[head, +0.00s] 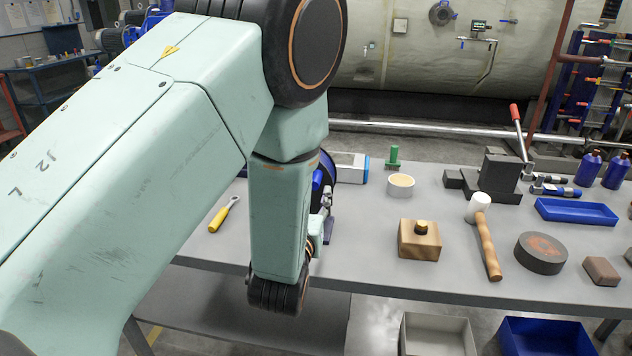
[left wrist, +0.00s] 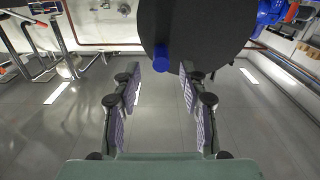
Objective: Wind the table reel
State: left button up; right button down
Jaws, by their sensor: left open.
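The table reel (head: 327,172) stands on the grey table, mostly hidden behind my left arm in the head view. In the left wrist view it is a large dark disc (left wrist: 205,30) at the top. A blue crank knob (left wrist: 161,58) sticks out from the disc's lower left; a blue knob (head: 317,181) also shows in the head view. My left gripper (left wrist: 160,82) is open, with its two padded fingers apart and nothing between them. The knob appears just ahead of the gap, near the left fingertip. Contact cannot be told. In the head view the left gripper (head: 326,208) is partly hidden. My right gripper is out of view.
On the table (head: 350,262) are a yellow-handled tool (head: 224,214), a wooden block (head: 419,241), a white-headed mallet (head: 486,235), a round dark stone (head: 540,253), a blue tray (head: 576,211) and a dark vise (head: 495,178). Bins (head: 548,338) stand below the front edge.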

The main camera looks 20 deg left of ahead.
pick_arm(q)
jog(key=x, duration=0.5)
jog(key=shift+a, duration=0.15)
jog(key=shift+w, duration=0.5)
grip_shut()
